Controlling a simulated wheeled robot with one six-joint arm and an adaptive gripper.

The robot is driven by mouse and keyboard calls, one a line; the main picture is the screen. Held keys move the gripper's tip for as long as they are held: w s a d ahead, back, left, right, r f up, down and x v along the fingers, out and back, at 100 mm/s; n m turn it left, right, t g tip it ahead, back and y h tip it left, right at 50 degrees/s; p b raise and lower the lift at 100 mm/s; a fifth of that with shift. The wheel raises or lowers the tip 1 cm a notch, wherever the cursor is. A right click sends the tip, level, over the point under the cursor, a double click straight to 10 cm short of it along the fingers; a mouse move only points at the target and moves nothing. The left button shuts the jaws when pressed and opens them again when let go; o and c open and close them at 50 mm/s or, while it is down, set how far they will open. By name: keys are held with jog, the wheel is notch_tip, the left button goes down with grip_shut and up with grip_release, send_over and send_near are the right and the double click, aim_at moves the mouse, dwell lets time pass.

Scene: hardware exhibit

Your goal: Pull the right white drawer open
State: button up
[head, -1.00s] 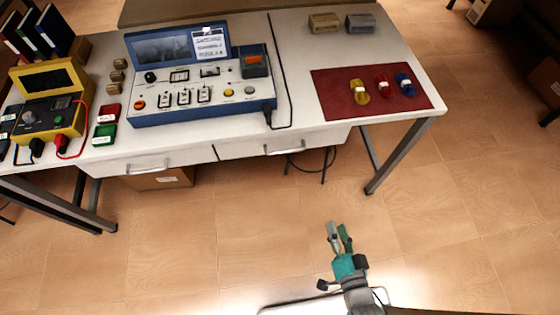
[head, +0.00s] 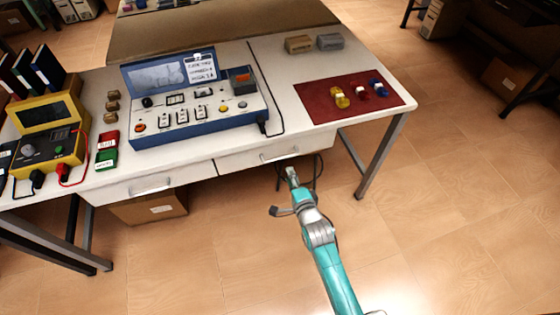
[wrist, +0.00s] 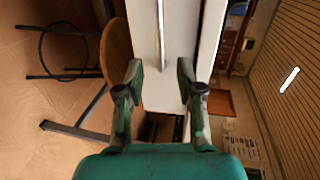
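The right white drawer (head: 240,160) is under the right half of the white table, and its front lies flush with the left drawer's. Its silver bar handle (head: 279,153) runs across the front. In the wrist view the drawer front (wrist: 180,60) stands upright and the handle (wrist: 161,35) is a thin bar ahead, between the line of my fingers. My gripper (head: 290,172) is just below and in front of the handle, and its two fingers (wrist: 161,80) are spread apart with nothing between them. I see no contact with the handle.
The left drawer (head: 130,190) is beside it, with a cardboard box (head: 150,207) below. A table leg (head: 382,155) stands to the right. A blue console (head: 190,120) and a red mat (head: 385,93) are on the tabletop.

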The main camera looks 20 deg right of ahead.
aim_at(282, 158)
jog(key=x, duration=1)
jog(key=shift+w, duration=0.1)
grip_shut()
